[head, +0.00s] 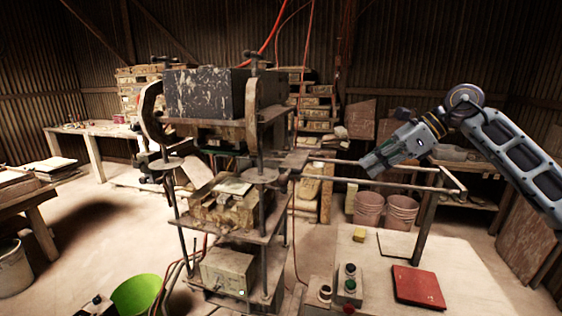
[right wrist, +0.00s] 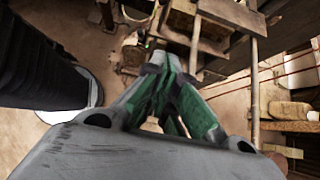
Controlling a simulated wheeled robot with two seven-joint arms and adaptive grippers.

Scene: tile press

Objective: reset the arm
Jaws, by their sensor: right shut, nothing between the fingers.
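My right arm (head: 515,150) comes in from the right in the head view, raised above the table. My right gripper (head: 372,165) points left and down, near the metal rails of the press. In the right wrist view its fingers (right wrist: 158,62) meet at the tips, shut and empty. The tile press (head: 225,180) stands at the centre, with a dark speckled block (head: 205,94) at its top.
A table (head: 385,262) at the lower right holds a red tile (head: 418,287), a yellow block (head: 359,235) and a button box (head: 349,284). Metal rails (head: 385,183) run from the press above it. Buckets (head: 402,213) stand behind. A green bowl (head: 137,293) is at lower left.

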